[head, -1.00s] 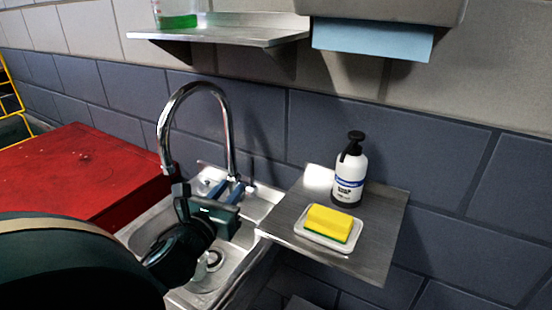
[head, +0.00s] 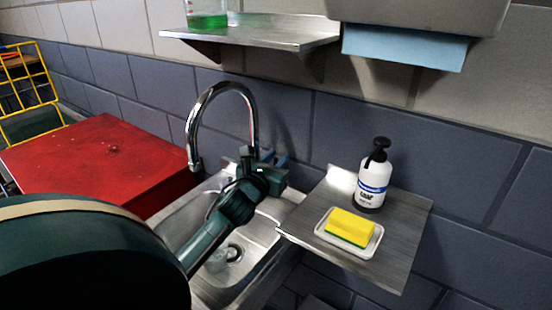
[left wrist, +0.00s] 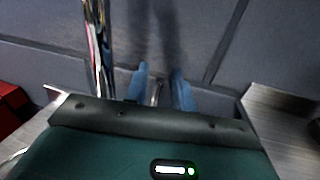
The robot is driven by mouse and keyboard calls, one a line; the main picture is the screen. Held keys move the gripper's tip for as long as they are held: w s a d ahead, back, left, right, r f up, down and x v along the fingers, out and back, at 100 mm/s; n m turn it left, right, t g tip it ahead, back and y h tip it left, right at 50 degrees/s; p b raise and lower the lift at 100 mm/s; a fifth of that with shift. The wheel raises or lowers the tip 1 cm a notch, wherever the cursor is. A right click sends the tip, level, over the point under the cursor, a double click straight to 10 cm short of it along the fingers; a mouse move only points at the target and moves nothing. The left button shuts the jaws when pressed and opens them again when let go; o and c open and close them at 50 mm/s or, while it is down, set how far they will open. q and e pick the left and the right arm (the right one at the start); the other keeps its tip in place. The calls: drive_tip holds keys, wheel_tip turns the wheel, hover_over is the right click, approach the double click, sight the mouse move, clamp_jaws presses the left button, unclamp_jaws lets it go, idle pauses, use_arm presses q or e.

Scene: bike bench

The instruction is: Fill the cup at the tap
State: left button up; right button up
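The chrome tap (head: 222,88) arches over the steel sink (head: 192,208); its spout also shows in the left wrist view (left wrist: 98,45). My left gripper (head: 272,157) is behind the sink, beside the foot of the tap. In the left wrist view its two blue fingers (left wrist: 160,82) stand apart and point at the wall. A thin metal piece, perhaps the tap's lever (left wrist: 155,93), shows between them; I cannot tell if they touch it. A clear round thing, perhaps the cup (head: 217,261), is in the sink by the drain, partly hidden by my arm. No water stream shows.
A steel side shelf (head: 385,262) right of the sink holds a soap bottle (head: 372,182) and a yellow sponge (head: 350,227) on a dish. A red cabinet top (head: 95,160) is left. A wall shelf (head: 265,34) with green liquid and a towel dispenser (head: 425,14) are above.

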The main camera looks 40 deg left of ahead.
use_arm(q)
clamp_jaws()
idle(0.3)
idle(0.3)
